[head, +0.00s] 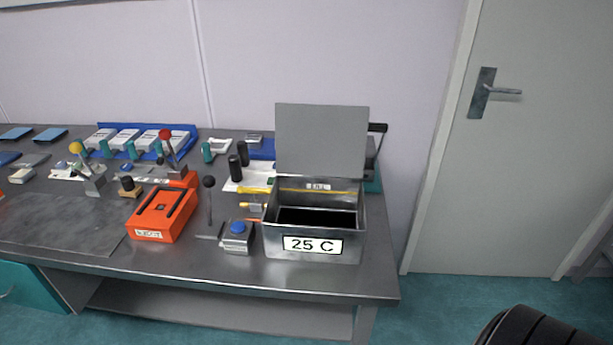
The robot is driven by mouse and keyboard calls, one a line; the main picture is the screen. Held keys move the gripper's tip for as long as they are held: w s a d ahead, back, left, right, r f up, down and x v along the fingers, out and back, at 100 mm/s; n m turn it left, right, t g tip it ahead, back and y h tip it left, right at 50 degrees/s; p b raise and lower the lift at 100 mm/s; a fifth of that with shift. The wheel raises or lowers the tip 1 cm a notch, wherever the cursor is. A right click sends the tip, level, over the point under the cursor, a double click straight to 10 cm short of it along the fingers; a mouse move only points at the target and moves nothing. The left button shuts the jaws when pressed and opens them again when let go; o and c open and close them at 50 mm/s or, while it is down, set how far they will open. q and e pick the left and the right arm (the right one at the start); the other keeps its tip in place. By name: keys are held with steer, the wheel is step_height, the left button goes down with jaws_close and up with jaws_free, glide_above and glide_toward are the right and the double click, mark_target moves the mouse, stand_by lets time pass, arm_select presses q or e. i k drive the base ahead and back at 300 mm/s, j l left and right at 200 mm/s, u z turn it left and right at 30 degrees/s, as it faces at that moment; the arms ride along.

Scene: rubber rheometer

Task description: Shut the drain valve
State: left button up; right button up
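A metal water bath (313,243) labelled "25 C" stands at the right end of the bench, its grey lid (321,140) raised upright. The inside looks dark. Neither of my grippers shows in the head view.
Left of the bath on the metal bench (200,268) are a block with a blue button (238,228), a black-knobbed lever (209,183) and an orange box (163,215). A closed door (545,150) is at the right. Floor is clear between bench and door.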

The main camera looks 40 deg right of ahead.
mark_target(240, 189)
steer(key=z, duration=0.7)
steer(key=k+j+u, duration=0.15)
steer(key=u, duration=0.3)
steer(key=k+j+u, duration=0.15)
steer(key=j+u, duration=0.15)
steer(key=u, duration=0.15)
